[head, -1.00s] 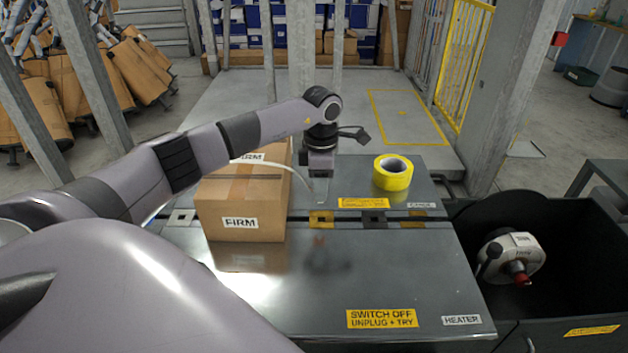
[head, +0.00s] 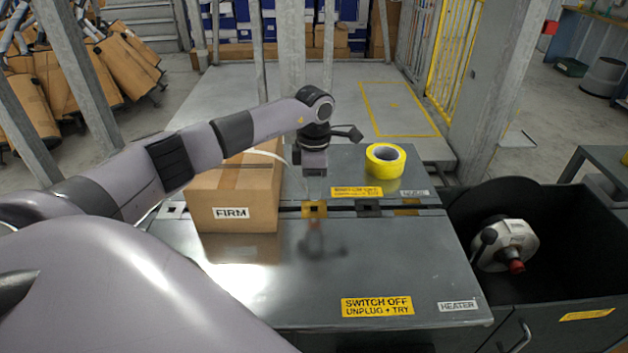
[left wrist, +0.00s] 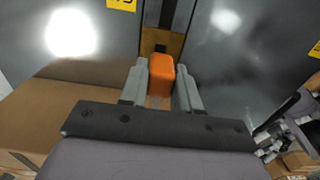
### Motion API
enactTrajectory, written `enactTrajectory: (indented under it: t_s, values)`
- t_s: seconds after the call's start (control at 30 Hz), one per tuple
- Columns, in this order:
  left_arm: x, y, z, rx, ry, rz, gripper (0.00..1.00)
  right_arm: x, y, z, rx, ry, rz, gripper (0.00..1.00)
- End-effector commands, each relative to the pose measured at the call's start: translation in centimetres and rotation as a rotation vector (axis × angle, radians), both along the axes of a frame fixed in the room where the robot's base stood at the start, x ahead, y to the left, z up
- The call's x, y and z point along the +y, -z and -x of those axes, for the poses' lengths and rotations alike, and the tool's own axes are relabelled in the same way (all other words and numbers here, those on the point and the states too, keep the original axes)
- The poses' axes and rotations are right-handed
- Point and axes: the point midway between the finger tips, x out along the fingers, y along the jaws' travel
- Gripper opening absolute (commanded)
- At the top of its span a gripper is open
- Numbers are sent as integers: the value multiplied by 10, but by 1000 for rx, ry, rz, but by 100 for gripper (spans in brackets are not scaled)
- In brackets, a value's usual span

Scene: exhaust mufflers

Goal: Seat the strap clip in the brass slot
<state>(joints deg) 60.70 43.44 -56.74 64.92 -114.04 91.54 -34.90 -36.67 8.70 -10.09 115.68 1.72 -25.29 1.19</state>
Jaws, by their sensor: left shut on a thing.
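My left gripper (head: 314,180) is above the grey bench, over the strip of slots. In the left wrist view its fingers (left wrist: 160,82) are shut on an orange block, the strap clip (left wrist: 161,72). The brass slot (head: 314,209) is a brass plate in the strip, just below the gripper in the head view. In the left wrist view the brass slot (left wrist: 160,43) shows just beyond the clip, partly hidden by it. The clip appears above the plate; contact cannot be told. A pale strap (head: 268,154) arches from the carton toward the gripper. My right gripper is out of view.
A carton (head: 233,195) marked FIRM stands left of the gripper. A yellow tape roll (head: 385,160) is at the back right. A dark slot plate (head: 368,208) lies right of the brass one. A black bin (head: 560,240) is beside the bench. The front bench top is clear.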

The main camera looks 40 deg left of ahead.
Motion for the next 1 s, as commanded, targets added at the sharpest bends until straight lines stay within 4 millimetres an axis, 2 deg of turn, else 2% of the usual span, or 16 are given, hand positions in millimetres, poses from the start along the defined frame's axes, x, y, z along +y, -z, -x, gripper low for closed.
enactTrajectory:
  t_s: [0.1, 0.3, 1.0]
  values:
    - [0, 14, 0, 1, 1, 0, 5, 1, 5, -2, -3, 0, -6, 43]
    - [0, 26, 0, -1, 0, -1, 5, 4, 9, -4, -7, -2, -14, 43]
    - [0, 27, 0, 0, 0, -1, 5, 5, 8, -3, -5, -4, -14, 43]
